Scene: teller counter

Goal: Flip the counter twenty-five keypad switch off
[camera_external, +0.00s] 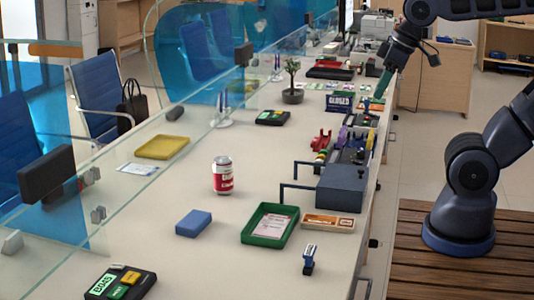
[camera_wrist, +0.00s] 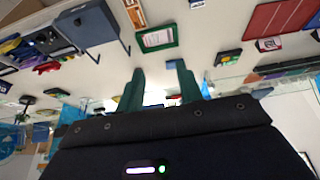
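A black keypad unit (camera_external: 120,283) with a lit green display reading about "B045" and green and yellow keys lies at the near left of the counter. A second dark unit with green and yellow keys (camera_external: 272,117) lies farther back by the glass. I cannot tell which belongs to counter twenty-five or read a switch state. A dark unit with green (camera_wrist: 228,57) shows right of the fingers in the wrist view. My gripper (camera_external: 380,87) points down over the counter's far right edge. Its two green fingers (camera_wrist: 158,70) stand apart with nothing seen held between them.
Glass panes run along the counter's left side. A grey box with handles (camera_external: 342,187), a green tray (camera_external: 249,236), a red-and-white can (camera_external: 222,175), a blue block (camera_external: 194,223) and a yellow tray (camera_external: 162,147) stand on the counter. The middle is mostly clear.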

